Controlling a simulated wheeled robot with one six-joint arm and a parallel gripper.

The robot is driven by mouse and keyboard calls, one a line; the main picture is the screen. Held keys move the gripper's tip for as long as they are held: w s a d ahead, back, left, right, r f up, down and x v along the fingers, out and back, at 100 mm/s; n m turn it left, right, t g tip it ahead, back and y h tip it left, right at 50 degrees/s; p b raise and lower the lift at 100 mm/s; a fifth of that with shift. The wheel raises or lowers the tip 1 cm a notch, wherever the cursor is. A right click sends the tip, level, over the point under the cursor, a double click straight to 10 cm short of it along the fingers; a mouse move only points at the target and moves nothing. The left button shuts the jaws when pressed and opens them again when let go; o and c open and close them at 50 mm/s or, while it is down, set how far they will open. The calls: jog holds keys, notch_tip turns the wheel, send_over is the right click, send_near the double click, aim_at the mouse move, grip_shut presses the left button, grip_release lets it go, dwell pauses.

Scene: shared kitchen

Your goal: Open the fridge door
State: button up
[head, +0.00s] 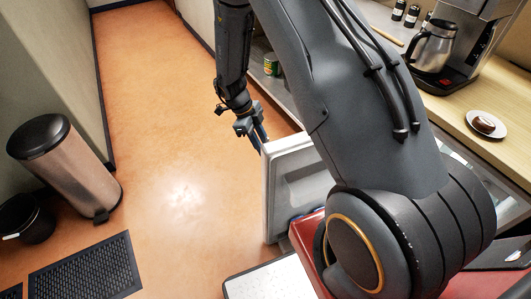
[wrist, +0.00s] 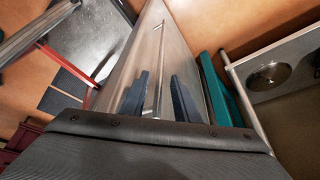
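The fridge door (head: 281,190) stands open in the head view, its pale inner side turned toward the right. My gripper (head: 259,136) is at its upper far edge, on the outer side. In the wrist view the metal door front (wrist: 178,45) runs away from me. A long thin handle bar (wrist: 158,85) runs between the two dark fingers of my gripper (wrist: 159,80). The fingers are apart, with a gap showing on each side of the bar. My arm hides most of the fridge body in the head view.
A steel pedal bin (head: 70,165), a black bucket (head: 28,219) and a dark floor mat (head: 85,272) are at the left. The orange floor (head: 165,130) is clear beside the door. A coffee maker (head: 472,45) and a plate (head: 478,128) stand on the right counter.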

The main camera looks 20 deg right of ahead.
jog(key=shift+v, duration=1.4)
jog(key=w+d+r+n+t, duration=0.3)
jog(key=w+r+n+t, duration=0.3)
jog(key=w+r, duration=0.25)
jog(key=s+a+r+n+t+y, duration=0.2)
jog(key=a+r+n+t+y, duration=0.1)
jog(key=a+r+n, duration=0.55)
jog(key=s+d+r+n+g, duration=0.1)
jog(key=s+n, duration=0.4)
jog(key=s, duration=0.6)
jog(key=s+d+r+n+g, duration=0.1)
jog(key=s+r+n+g, duration=0.2)
jog(key=s+n, duration=0.3)
jog(key=s, duration=0.5)
jog(key=shift+s+d+g+y, duration=0.3)
jog(key=shift+d, duration=0.05)
jog(key=shift+n, duration=0.25)
